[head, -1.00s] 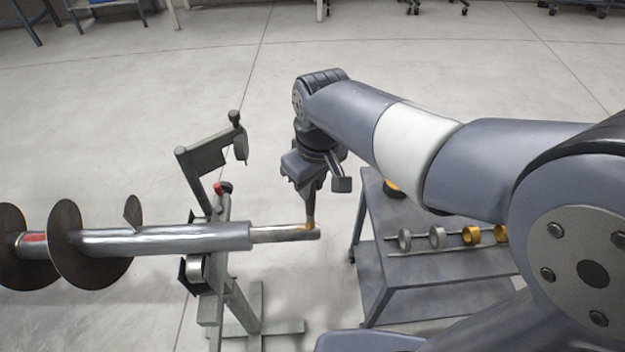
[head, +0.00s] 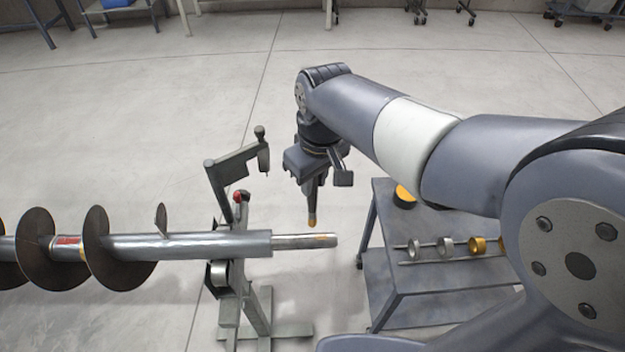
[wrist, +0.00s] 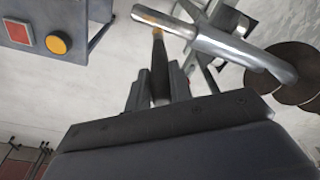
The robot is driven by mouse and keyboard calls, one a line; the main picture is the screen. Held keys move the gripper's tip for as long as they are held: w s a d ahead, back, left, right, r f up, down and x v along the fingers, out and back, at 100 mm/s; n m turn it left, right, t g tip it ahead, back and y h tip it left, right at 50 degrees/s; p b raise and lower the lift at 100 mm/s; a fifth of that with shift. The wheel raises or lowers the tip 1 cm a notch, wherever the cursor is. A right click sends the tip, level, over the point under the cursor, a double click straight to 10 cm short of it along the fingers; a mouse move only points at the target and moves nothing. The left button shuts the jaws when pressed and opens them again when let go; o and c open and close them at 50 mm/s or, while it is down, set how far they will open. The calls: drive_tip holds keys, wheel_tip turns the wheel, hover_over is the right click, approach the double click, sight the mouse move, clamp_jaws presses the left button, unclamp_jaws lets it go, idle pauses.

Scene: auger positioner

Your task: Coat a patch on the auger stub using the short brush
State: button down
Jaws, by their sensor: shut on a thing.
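The auger stub (head: 290,242) is the thin bare metal end of the auger shaft, lying level and pointing right. A small amber patch (head: 322,236) shows on its top near the free end; it also shows in the wrist view (wrist: 150,15). My gripper (head: 314,192) is shut on the short brush (head: 312,217), which has a dark handle and an amber tip and hangs tip down. In the head view the tip appears just above the stub with a small gap. The wrist view shows the brush (wrist: 159,65) between the fingers, its tip near the stub (wrist: 165,25).
A grey stand (head: 229,285) with an upright bracket arm (head: 237,167) and red knob supports the auger (head: 180,246) left of my gripper. A blue-grey cart (head: 430,305) at right carries several rings on rods and a yellow-topped disc (head: 404,195). Clear floor lies behind.

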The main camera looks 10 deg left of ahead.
wheel_tip(320, 180, up, 2)
drive_tip(key=shift+r+p, duration=0.1)
drive_tip(key=shift+p, duration=0.45)
idle(0.4)
